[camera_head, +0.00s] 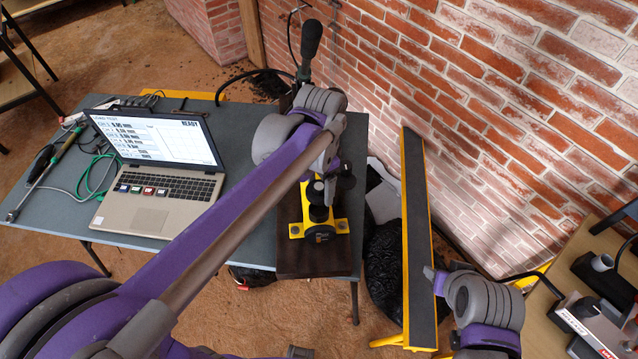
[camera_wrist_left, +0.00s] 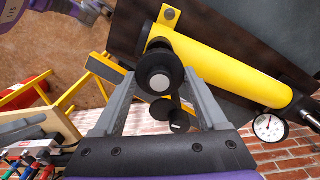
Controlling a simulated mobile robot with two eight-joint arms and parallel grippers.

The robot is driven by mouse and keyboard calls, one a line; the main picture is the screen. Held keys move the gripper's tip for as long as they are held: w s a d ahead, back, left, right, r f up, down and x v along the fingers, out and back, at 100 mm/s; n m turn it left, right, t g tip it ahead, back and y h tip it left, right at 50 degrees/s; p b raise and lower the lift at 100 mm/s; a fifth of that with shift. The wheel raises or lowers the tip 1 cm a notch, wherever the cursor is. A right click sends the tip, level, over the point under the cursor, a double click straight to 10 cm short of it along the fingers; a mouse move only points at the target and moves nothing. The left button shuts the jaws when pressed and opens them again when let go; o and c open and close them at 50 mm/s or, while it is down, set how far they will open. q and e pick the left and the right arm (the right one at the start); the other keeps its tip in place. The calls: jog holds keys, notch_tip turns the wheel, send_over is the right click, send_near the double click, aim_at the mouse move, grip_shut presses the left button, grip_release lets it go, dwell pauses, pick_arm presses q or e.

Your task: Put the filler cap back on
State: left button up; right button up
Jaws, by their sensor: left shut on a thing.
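The yellow pump cylinder (camera_wrist_left: 225,65) lies along a dark board (camera_head: 312,262) on the table. The filler cap (camera_wrist_left: 160,77), black with a pale round end, sits between the two grey fingers of my left gripper (camera_wrist_left: 158,90). My left gripper (camera_head: 322,170) is shut on it, just over the near end of the pump (camera_head: 340,226). The cap lines up with the pump's black end in the wrist view; I cannot tell whether they touch. My right gripper (camera_head: 440,280) hangs at the lower right, away from the pump, its fingers unclear.
An open laptop (camera_head: 155,170) stands on the grey table (camera_head: 225,245), with a green cable and tools to its left. A round gauge (camera_wrist_left: 268,127) sits by the pump's far end. A yellow-edged beam (camera_head: 418,235) stands right of the table, before the brick wall (camera_head: 480,120).

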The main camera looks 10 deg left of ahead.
pick_arm(q)
jog(key=shift+s+f+b, duration=0.1)
jog(key=shift+f+b, duration=1)
jog(key=shift+f, duration=1.25)
jog(key=shift+f+b, duration=0.45)
jog(key=shift+f, duration=0.35)
pick_arm(e)
jog(key=shift+s+f, duration=0.35)
jog(key=shift+f, duration=0.45)
jog(key=shift+s+f, duration=0.3)
jog(key=shift+f, duration=0.45)
jog(key=shift+s+f, duration=0.35)
jog(key=shift+f, duration=0.45)
pick_arm(q)
jog(key=shift+f, duration=0.15)
pick_arm(e)
jog(key=shift+f, duration=0.2)
pick_arm(q)
jog(key=o, duration=1.3)
jog(key=shift+c, duration=0.2)
jog(key=shift+r+p, duration=1.7)
jog(key=shift+r, duration=1.85)
pick_arm(e)
jog(key=r, duration=0.1)
jog(key=w+r, duration=0.1)
jog(key=r, duration=0.1)
jog(key=w+r, duration=0.1)
jog(key=r, duration=0.1)
jog(key=shift+r, duration=0.15)
